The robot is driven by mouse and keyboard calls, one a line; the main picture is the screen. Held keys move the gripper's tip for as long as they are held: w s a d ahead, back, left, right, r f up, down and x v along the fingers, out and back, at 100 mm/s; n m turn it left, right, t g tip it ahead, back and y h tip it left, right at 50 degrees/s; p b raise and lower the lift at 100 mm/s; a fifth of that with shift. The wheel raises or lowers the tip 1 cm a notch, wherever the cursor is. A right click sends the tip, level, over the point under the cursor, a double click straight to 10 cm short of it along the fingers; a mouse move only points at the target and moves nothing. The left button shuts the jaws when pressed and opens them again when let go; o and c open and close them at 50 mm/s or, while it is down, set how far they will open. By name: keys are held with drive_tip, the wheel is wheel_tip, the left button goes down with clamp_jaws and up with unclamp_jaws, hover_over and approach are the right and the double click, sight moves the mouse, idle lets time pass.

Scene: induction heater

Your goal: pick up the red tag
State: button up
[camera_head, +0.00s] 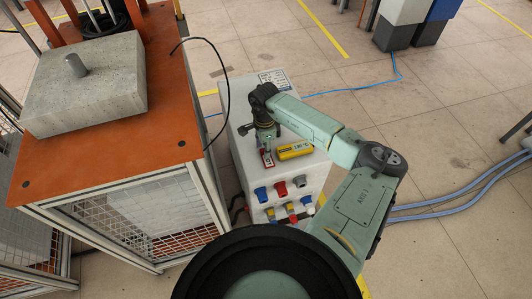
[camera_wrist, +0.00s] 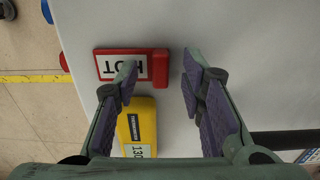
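The red tag (camera_wrist: 104,66) lies on the white top of a cabinet, with a white label reading HOT and a thicker red block at its right end in the wrist view. It also shows in the head view (camera_head: 268,160), just below my gripper (camera_head: 266,143). In the wrist view my gripper (camera_wrist: 160,72) is open, its two fingers spread on either side of the tag's red block. The left fingertip covers part of the white label. Nothing is held between the fingers. I cannot tell the exact height above the tag.
A yellow device (camera_head: 296,151) with a display lies right beside the tag; it also shows in the wrist view (camera_wrist: 132,122), partly behind the left finger. The white cabinet (camera_head: 237,118) has coloured sockets on its front. An orange-topped bench (camera_head: 165,90) with a concrete block stands left.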

drive_tip(key=shift+c, duration=0.2)
clamp_jaws()
idle(0.3)
